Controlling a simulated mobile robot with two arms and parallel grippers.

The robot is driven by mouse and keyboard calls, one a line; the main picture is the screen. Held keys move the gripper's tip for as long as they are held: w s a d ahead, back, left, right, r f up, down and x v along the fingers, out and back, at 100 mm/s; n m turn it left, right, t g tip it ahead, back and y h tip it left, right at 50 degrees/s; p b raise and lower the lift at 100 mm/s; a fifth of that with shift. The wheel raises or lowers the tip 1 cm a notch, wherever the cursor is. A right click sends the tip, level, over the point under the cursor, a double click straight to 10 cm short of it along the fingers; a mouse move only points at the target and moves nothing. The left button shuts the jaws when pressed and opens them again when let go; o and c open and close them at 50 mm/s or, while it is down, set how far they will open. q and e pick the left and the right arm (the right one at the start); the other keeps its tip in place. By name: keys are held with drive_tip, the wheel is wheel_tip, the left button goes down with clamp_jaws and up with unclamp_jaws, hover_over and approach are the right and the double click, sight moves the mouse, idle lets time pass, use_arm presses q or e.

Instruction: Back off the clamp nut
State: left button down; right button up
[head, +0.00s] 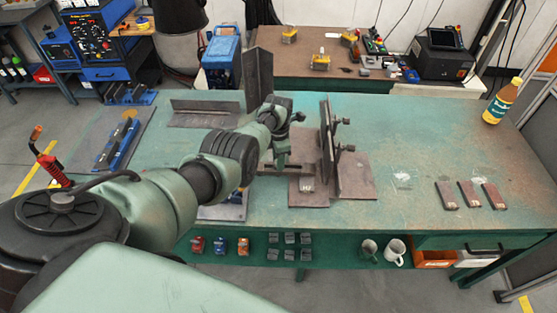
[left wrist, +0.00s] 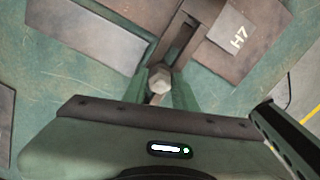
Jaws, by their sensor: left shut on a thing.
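My left gripper (head: 282,160) reaches over the green table to the left side of the clamped metal plates. In the left wrist view the fingers (left wrist: 160,92) are shut on the hexagonal clamp nut (left wrist: 160,76), which shows between them. A dark clamp bar (left wrist: 178,45) runs from the nut toward a brown plate marked H7 (left wrist: 246,38). In the head view the clamp bar (head: 292,169) lies low beside the same plate (head: 308,196), and my arm hides the nut. My right gripper is in neither view.
Upright dark plates (head: 326,140) with protruding bolts stand just right of the gripper. A tall angle piece (head: 258,78) stands behind the arm. Three small plates (head: 469,194) and a yellow bottle (head: 502,102) are at the right. The green table (head: 400,135) is clear between.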

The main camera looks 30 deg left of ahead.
use_arm(q)
drive_tip(key=shift+w+a+r, duration=0.2)
drive_tip(key=shift+r, duration=0.05)
drive_tip(key=c, duration=1.2)
unclamp_jaws()
drive_tip(key=shift+o, duration=0.5)
drive_tip(key=shift+s+f, duration=0.1)
drive_tip(key=shift+s, duration=0.05)
drive_tip(key=shift+d, duration=0.1)
wheel_tip(320, 180, up, 6)
drive_tip(key=p, duration=0.3)
drive_tip(key=shift+f, duration=0.2)
drive_tip(key=shift+r, duration=1.1)
